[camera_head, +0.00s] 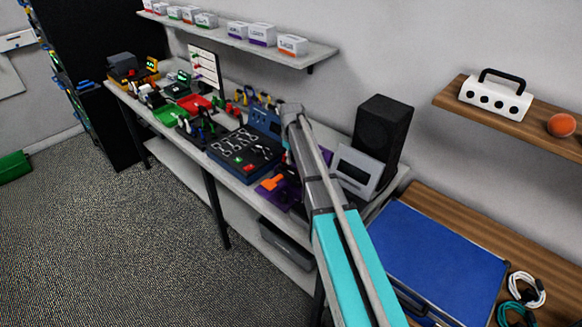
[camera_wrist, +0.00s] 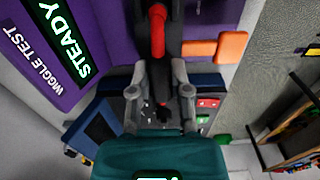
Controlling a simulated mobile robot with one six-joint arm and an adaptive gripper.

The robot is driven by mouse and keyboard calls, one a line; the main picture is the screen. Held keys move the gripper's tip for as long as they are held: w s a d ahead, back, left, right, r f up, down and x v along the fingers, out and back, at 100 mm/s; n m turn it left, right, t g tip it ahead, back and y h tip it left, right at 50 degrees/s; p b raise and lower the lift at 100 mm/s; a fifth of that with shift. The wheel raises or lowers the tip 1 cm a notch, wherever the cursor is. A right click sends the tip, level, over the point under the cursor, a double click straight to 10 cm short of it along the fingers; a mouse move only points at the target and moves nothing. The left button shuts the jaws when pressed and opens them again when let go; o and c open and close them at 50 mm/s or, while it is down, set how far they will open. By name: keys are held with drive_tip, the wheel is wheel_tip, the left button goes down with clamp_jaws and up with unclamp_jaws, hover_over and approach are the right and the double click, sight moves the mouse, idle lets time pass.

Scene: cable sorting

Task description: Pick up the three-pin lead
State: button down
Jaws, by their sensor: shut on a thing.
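In the wrist view, my gripper (camera_wrist: 159,70) has its two grey fingers closed around a dark piece (camera_wrist: 158,88) between them. It looks like part of the three-pin lead, though its pins are not visible. A red curved part (camera_wrist: 157,35) shows just beyond the fingertips, against the purple wiggle-test unit (camera_wrist: 105,20). I cannot tell whether the red part belongs to the held piece. In the head view, my arm hides the gripper and what it holds.
An orange block (camera_wrist: 232,47) sticks out beside the purple unit. A dark tester (camera_head: 245,150) with red and green buttons sits on the crowded bench. A grey screen (camera_head: 356,170) and black speaker (camera_head: 383,130) stand right of my arm. A blue case (camera_head: 440,245) lies on the wooden table.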

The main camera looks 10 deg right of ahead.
drive_tip(key=shift+r, duration=0.1)
idle(0.3)
wheel_tip(320, 180, up, 10)
drive_tip(key=p, duration=1)
drive_tip(key=shift+r, duration=0.1)
idle(0.7)
drive_tip(key=shift+r+p, duration=1.3)
drive_tip(key=shift+p, duration=0.25)
drive_tip(key=shift+f, duration=0.1)
